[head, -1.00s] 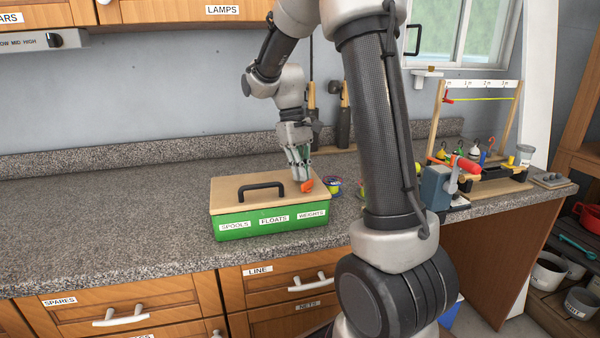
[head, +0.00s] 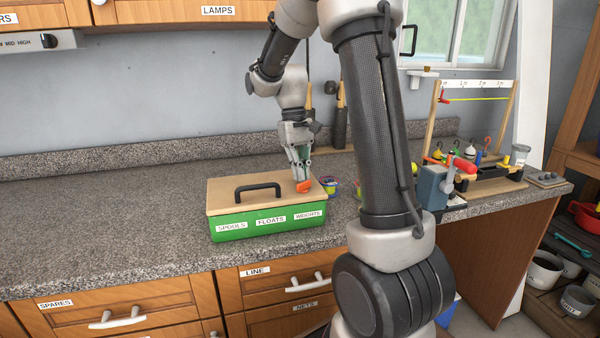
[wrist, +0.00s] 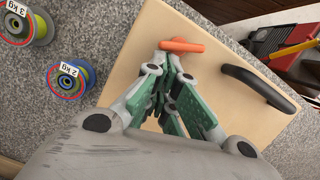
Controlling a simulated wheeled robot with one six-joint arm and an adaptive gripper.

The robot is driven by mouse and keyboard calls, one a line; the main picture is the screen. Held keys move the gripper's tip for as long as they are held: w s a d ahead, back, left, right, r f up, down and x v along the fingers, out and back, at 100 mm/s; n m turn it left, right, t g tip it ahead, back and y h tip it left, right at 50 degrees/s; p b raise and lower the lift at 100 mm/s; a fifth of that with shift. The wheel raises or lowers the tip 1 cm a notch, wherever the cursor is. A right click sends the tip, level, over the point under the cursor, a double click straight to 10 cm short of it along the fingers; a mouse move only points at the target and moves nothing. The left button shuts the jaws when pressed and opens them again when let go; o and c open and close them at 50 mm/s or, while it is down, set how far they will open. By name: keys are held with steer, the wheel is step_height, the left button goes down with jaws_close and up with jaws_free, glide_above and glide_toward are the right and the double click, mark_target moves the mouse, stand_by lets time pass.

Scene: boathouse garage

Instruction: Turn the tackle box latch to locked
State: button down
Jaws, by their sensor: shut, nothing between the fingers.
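The tackle box (head: 231,190) stands on the counter, green with a tan lid, a black handle (head: 258,190) and labels for spools, floats and weights. The orange latch (head: 304,186) is at the right end of the lid. In the wrist view the latch (wrist: 182,45) lies just beyond my fingertips, across the lid (wrist: 215,35) near its edge. My gripper (head: 302,178) is shut and empty, pointing down right at the latch; it also shows in the wrist view (wrist: 172,62). I cannot tell whether the fingertips touch the latch.
Spools stand on the counter beside the box, one marked 2 kg (wrist: 70,78) and one marked 3 kg (wrist: 22,22). A blue vise-like tool (head: 433,187) and a rack with lures (head: 480,150) are at the right. The counter left of the box (head: 110,205) is clear.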

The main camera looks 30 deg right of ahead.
steer(key=shift+s+d+m, duration=0.1)
steer(key=shift+d+m, duration=0.15)
steer(key=shift+m, duration=0.55)
steer(key=shift+s+d, duration=0.1)
steer(key=shift+d, duration=0.05)
stand_by(0.8)
stand_by(1.2)
